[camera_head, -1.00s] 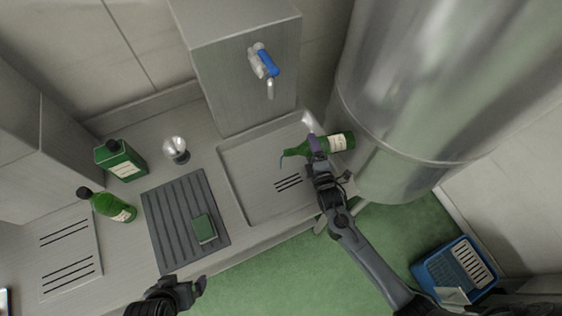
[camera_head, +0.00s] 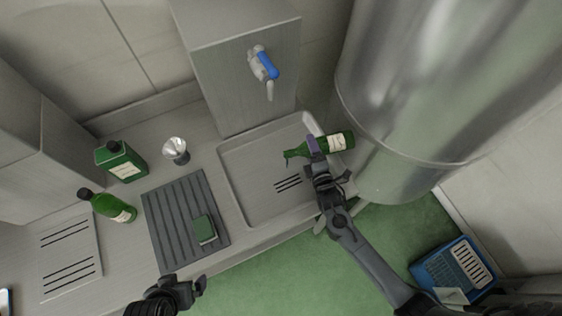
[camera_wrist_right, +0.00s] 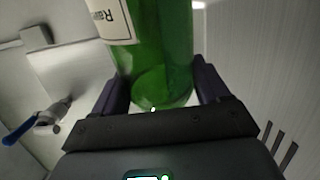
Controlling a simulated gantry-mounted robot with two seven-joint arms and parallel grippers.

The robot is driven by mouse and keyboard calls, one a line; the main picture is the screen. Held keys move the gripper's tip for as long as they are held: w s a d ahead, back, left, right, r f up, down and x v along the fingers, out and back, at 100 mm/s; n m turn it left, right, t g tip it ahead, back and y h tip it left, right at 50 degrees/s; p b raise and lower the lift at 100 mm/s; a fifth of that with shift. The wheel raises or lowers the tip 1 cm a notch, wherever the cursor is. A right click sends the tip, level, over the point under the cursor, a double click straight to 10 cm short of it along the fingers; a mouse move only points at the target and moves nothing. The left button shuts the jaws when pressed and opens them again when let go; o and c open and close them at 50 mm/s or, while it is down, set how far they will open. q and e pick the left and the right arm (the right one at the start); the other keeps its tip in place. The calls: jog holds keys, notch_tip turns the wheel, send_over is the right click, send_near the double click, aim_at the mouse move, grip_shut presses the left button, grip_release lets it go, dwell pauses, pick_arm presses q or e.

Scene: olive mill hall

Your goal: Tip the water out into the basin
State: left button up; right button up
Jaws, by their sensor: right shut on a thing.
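A green glass bottle (camera_head: 347,139) with a pale label lies nearly level over the right part of the metal basin (camera_head: 243,188). Its neck points left over the basin, and a thin dark streak hangs at its mouth. My right gripper (camera_head: 314,147) is shut on the bottle between neck and label. The right wrist view shows the bottle (camera_wrist_right: 165,50) between both fingers, its label upper left. The water inside cannot be made out. My left gripper (camera_head: 198,287) is near the counter's front edge, away from the bottle; its jaw opening is unclear.
A blue-handled tap (camera_head: 264,65) juts out above the basin. A large steel tank (camera_head: 400,120) stands close on the right. A ribbed mat (camera_head: 165,215) with a green sponge (camera_head: 204,229), a second bottle (camera_head: 110,207), a green tin (camera_head: 121,160) and a metal cup (camera_head: 175,149) are left.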

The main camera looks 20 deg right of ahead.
jog(key=shift+a, duration=0.15)
dwell(0.5)
jog(key=shift+n, duration=0.3)
dwell(0.5)
